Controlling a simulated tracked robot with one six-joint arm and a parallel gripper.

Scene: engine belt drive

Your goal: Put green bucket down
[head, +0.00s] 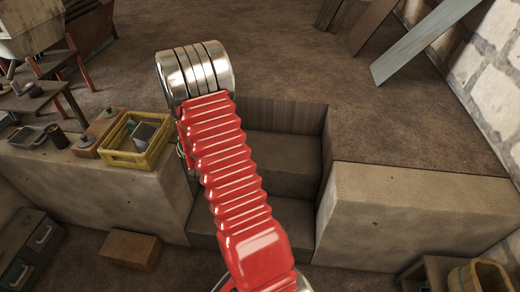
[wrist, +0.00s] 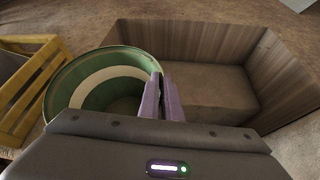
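The green bucket (wrist: 115,90) is seen from above in the wrist view, left of centre. It looks empty, with a pale band or patch inside. My gripper (wrist: 161,88) has two purple fingers close together at the right side of the bucket's rim, with the rim pinched between them. In the head view, my red ribbed arm hides the gripper and nearly all of the bucket. Whether the bucket's base touches a surface cannot be seen.
A yellow crate (head: 135,158) with a grey item inside stands on the stone ledge, left of my arm; its slats (wrist: 28,95) lie close left of the bucket in the wrist view. A sunken stairwell (head: 283,160) opens right of the bucket. A stone block (head: 410,215) stands right.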

